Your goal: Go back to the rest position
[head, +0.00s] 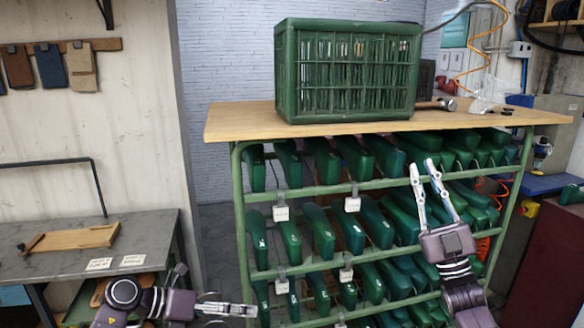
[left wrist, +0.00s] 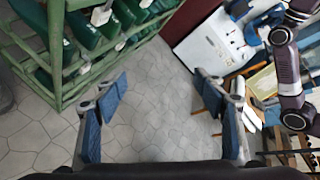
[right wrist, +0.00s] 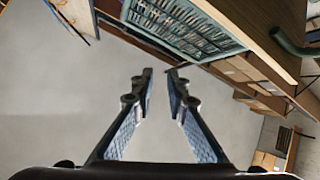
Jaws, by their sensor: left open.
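My left gripper (head: 250,310) is low in the head view, in front of the rack's lower left, and points right. In the left wrist view (left wrist: 162,88) its blue-padded fingers are wide apart with nothing between them. My right gripper (head: 422,163) points up in front of the rack's right half. In the right wrist view (right wrist: 160,74) its fingers are apart by a narrower gap, and the gap is empty. Neither gripper holds anything.
A green rack (head: 240,215) holds rows of green shoe lasts (head: 322,232). On its wooden top (head: 235,122) stands a green crate (head: 347,70), with a hammer (head: 437,104) beside it. A grey table (head: 150,232) with a wooden board (head: 72,239) stands left.

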